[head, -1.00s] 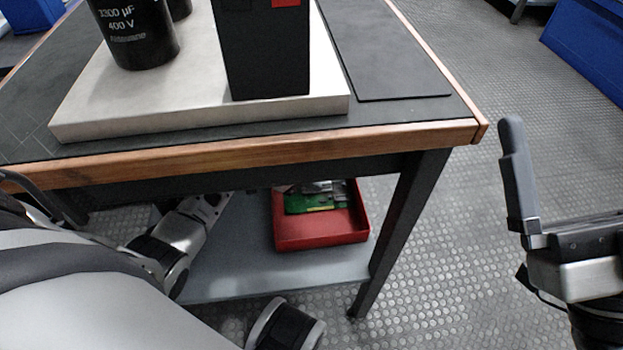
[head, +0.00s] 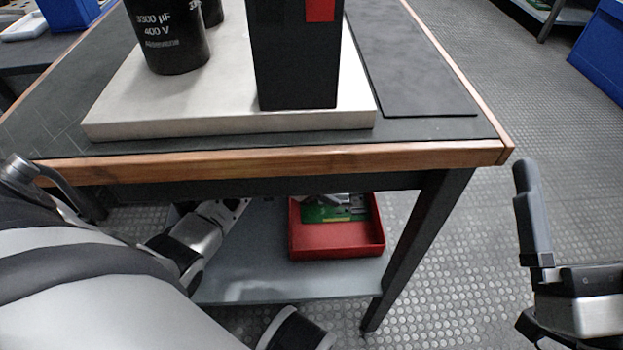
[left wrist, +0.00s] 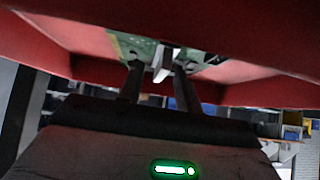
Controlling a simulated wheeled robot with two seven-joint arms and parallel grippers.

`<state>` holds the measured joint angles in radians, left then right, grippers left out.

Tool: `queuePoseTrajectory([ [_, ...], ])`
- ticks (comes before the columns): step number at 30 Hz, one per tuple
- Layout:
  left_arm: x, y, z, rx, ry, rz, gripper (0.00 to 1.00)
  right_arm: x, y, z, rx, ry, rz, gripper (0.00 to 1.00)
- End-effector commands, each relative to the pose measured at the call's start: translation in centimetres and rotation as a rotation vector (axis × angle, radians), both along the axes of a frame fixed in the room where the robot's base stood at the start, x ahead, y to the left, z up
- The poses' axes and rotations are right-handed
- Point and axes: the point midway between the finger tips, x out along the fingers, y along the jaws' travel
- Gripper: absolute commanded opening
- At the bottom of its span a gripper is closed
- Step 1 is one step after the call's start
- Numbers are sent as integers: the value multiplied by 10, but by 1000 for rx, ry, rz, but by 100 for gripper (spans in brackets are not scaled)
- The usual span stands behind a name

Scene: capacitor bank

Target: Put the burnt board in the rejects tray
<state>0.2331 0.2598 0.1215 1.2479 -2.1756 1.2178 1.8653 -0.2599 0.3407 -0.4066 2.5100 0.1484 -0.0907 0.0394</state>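A green circuit board (head: 335,213) lies in a red tray (head: 337,245) on the shelf under the workbench. Grey parts sit by the board, and I cannot make out a burn mark. My left gripper (head: 240,204) reaches under the bench just left of the tray; its tips are small and partly hidden here. In the left wrist view the two dark fingers (left wrist: 160,82) are apart, in front of the green board (left wrist: 140,48) and a pale part inside the red tray (left wrist: 235,78). My right gripper (head: 533,212) stands empty right of the bench, one finger visible.
The wooden bench edge (head: 280,161) and a dark leg (head: 420,245) frame the grey shelf (head: 290,285). A black box (head: 295,60) and dark capacitors (head: 170,40) stand on a pale slab above.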

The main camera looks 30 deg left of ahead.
Motion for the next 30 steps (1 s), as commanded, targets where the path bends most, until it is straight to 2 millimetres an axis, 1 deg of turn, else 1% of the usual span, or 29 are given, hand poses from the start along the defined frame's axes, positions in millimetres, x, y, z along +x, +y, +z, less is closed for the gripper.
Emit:
queuePoseTrajectory([
  [1,0,0,0,0,0,0,34,2,0,-13,18,76,4,100],
  [4,0,0,0,0,0,0,34,3,0,-39,52,226,17,100],
  [5,-2,3,6,2,0,1,34,2,0,-43,67,280,23,100],
  [6,-7,10,17,4,1,2,34,0,1,-49,87,370,34,100],
  [9,-15,21,30,4,1,1,34,-8,5,-71,132,555,60,100],
  [12,-22,29,40,2,0,0,34,-18,9,-87,169,693,84,100],
  [13,-23,31,43,2,0,0,34,-20,9,-90,173,719,87,100],
  [18,-31,40,53,1,0,-1,34,-20,8,-96,134,741,68,100],
  [30,-32,42,53,0,-2,0,34,-20,8,-100,125,744,64,100],
])
